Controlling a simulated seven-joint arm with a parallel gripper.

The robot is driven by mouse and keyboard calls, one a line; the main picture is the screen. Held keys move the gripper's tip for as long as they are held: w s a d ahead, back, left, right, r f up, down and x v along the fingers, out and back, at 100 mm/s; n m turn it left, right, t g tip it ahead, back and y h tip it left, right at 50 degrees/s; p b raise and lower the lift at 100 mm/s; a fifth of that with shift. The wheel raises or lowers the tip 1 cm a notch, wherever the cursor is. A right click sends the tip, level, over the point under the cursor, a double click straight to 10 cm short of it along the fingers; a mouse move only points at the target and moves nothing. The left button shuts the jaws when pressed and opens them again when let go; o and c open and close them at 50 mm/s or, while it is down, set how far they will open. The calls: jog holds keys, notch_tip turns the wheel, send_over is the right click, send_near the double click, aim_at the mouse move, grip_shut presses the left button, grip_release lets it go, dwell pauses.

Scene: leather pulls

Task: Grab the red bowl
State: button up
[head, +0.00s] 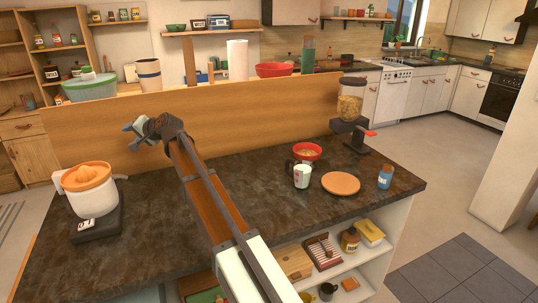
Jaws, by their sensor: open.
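A small red bowl (306,155) with pale tan contents stands on the dark countertop, right of centre. A white patterned mug (301,176) stands just in front of it and an orange plate (341,184) lies to its right. Another, larger red bowl (274,70) is farther back, behind the wooden panel. My gripper (130,130) is open and empty, raised in front of the wooden panel at the left. It is well to the left of the small red bowl and apart from both bowls.
A cereal dispenser (350,105) stands at the countertop's right rear. An orange-topped juicer (90,190) is at the left. The wooden panel (240,112) borders the dark countertop (145,215), which has clear room at middle left.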

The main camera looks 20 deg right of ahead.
jog(key=d+f+m+g+h, duration=0.1)
jog(key=d+f+m+h, duration=0.15)
jog(key=d, duration=1.45)
jog(key=d+f+m+g+h, duration=0.1)
jog(key=d+m+g+h, duration=0.15)
jog(key=d, duration=1.45)
jog(key=s+d+f+m+g+h, duration=0.15)
jog(key=s+d, duration=0.35)
jog(key=d, duration=0.6)
jog(key=s+d+m+g+h, duration=0.1)
jog(key=s+d+m, duration=0.25)
jog(key=d, duration=0.75)
jog(key=s+d+m+g+h, duration=0.1)
jog(key=s+d+m+g, duration=0.1)
jog(key=s+d, duration=0.65)
jog(key=shift+w+d+r+x, duration=0.1)
jog(key=shift+w+d+x, duration=0.35)
jog(key=shift+x, duration=2)
jog(key=shift+w+d+r+x, duration=0.1)
jog(key=shift+w+d+x, duration=0.3)
jog(key=shift+x, duration=2.05)
jog(key=shift+w+d+r+x, duration=0.1)
jog(key=shift+w+d+x, duration=0.3)
jog(key=shift+x, duration=2.05)
jog(key=shift+s, duration=0.1)
grip_shut()
